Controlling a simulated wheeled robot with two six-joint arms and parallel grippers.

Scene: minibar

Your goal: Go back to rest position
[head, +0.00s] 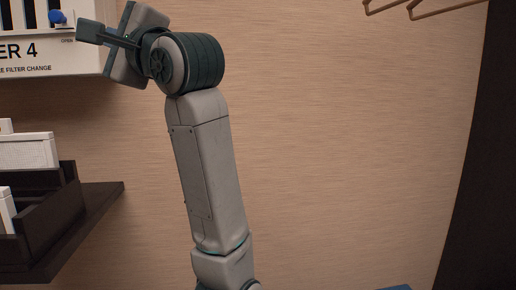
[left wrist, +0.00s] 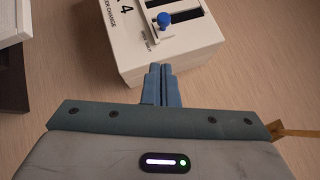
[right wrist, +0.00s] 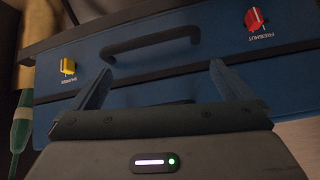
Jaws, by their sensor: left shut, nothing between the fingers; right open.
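My left arm rises through the middle of the head view, and its gripper (head: 84,29) is at the upper left, in front of the white box on the wall. In the left wrist view the left gripper (left wrist: 160,70) is shut and empty, its fingertips pointing at the lower edge of the white box (left wrist: 134,62). I cannot tell whether they touch it. My right gripper (right wrist: 160,73) is open and empty in the right wrist view, facing a blue drawer front. The right arm is not in the head view.
The white box (head: 62,57) has a blue knob (left wrist: 164,20). A dark shelf (head: 95,205) with white items is at the left. Hanger-like bars (head: 440,12) are at the top right.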

